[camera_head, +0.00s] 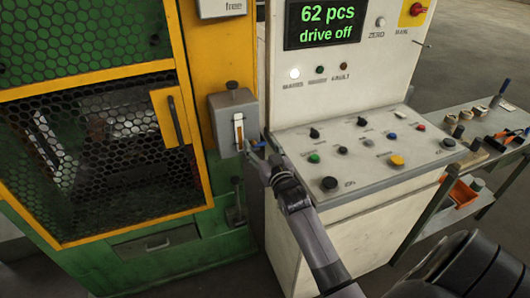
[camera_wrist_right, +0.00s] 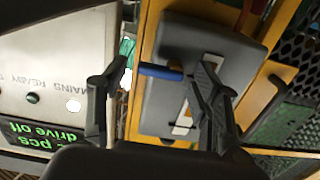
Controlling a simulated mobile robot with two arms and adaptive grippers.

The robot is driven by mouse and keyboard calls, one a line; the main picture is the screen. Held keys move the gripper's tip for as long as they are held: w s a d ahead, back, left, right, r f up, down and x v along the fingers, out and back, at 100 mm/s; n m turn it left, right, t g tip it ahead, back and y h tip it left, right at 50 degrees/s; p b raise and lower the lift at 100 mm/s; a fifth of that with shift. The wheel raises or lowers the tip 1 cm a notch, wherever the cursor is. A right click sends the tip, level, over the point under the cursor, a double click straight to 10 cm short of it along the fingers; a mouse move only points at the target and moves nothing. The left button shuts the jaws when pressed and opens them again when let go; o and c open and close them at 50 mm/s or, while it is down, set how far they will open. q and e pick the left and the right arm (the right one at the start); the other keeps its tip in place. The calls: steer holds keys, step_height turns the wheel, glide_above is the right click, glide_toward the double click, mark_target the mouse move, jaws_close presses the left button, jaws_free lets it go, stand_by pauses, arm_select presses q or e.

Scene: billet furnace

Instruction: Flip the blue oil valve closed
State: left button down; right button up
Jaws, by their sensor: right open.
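The blue oil valve handle (camera_wrist_right: 160,71) sticks out sideways from a grey box (camera_wrist_right: 165,110) with a pale gauge strip. In the head view the grey oil box (camera_head: 219,108) is on the yellow post of the machine, and the small blue handle (camera_head: 258,145) shows at its lower right. My right gripper (camera_head: 262,163) is at the handle, coming up from below. In the right wrist view its two fingers are apart, with the blue handle between them. I cannot tell whether either finger touches it. My left gripper is not in view.
The control panel (camera_head: 360,148) with knobs and buttons is close on the right of my right gripper. A green and yellow machine with a mesh door (camera_head: 100,150) and door handle (camera_head: 173,118) is on the left. A side table (camera_head: 500,120) with tools stands farther right.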

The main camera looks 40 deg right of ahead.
steer(key=v, duration=1.1)
steer(key=shift+s, duration=0.4)
steer(key=shift+f, duration=0.1)
steer(key=s+a+f+n+g+y, duration=0.1)
steer(key=a+f+g, duration=0.15)
steer(key=f, duration=0.85)
steer(key=s+a+f+g+y, duration=0.1)
steer(key=a+f+g+y, duration=0.15)
steer(key=f, duration=0.85)
steer(key=s+a+f+n+g, duration=0.15)
steer(key=s+f, duration=0.25)
steer(key=f, duration=0.4)
steer(key=s+a+f+g, duration=0.25)
steer(key=s+f, duration=0.25)
steer(key=f, duration=0.3)
steer(key=s+a+f+n+g, duration=0.1)
steer(key=s+f+g, duration=0.1)
steer(key=s+f, duration=0.4)
steer(key=s+f+g, duration=0.3)
steer(key=s+f, duration=0.3)
steer(key=s, duration=0.8)
steer(key=s+a+f+n+g, duration=0.1)
steer(key=s+f+g, duration=0.1)
steer(key=s+f, duration=0.4)
steer(key=s+y, duration=0.1)
steer(key=s, duration=0.3)
steer(key=shift+s+a+n, duration=0.25)
steer(key=shift+a+n, duration=0.1)
steer(key=shift+c, duration=0.2)
